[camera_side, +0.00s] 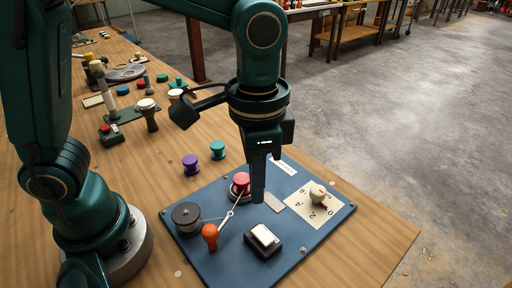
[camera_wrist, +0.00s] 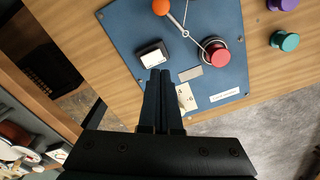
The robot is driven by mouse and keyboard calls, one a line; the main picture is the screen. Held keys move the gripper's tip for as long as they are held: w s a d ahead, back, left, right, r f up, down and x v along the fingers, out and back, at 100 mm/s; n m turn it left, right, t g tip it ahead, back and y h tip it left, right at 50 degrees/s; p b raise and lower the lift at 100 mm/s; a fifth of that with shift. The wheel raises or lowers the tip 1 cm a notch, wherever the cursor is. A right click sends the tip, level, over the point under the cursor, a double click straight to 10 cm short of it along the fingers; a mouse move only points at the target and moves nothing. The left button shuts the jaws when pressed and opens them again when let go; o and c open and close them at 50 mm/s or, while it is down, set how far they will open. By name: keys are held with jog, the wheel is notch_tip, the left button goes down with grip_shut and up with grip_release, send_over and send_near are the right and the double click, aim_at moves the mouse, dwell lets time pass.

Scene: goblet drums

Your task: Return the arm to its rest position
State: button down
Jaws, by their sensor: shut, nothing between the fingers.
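My gripper (camera_side: 258,180) is shut and empty, pointing down above the blue board (camera_side: 217,264). In the wrist view its two fingers (camera_wrist: 162,82) lie together over the board (camera_wrist: 118,24). In the side view the fingertips show close to the red knob (camera_side: 241,183), just right of it; whether they are clear of it in depth is hard to tell there. In the wrist view the red knob (camera_wrist: 217,53) is apart from the fingers. Part of the white dial card (camera_wrist: 196,94) is hidden behind the fingers in that view.
The board holds a black box with a white top (camera_side: 263,237), an orange knob on a lever (camera_side: 210,234), a dark spool (camera_side: 187,215) and a cream pointer knob (camera_side: 317,193). Purple (camera_side: 191,163) and green (camera_side: 217,149) spools stand behind it. Goblet drums (camera_side: 148,113) stand farther back.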

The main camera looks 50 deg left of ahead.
aim_at(257, 228)
jog(key=shift+f, duration=3.2)
jog(key=shift+f, duration=0.8)
jog(key=shift+r, duration=3.55)
jog(key=s+a+r+n+t, duration=0.2)
jog(key=a+r+n+t, duration=0.2)
jog(key=a+r, duration=0.35)
jog(key=s+a+f+n, duration=0.1)
jog(key=s, duration=0.1)
jog(key=s+a+f+n+t, duration=0.1)
jog(key=a+f, duration=0.1)
jog(key=shift+s+a+t, duration=0.2)
jog(key=shift+s+t, duration=0.1)
jog(key=shift+s, duration=0.1)
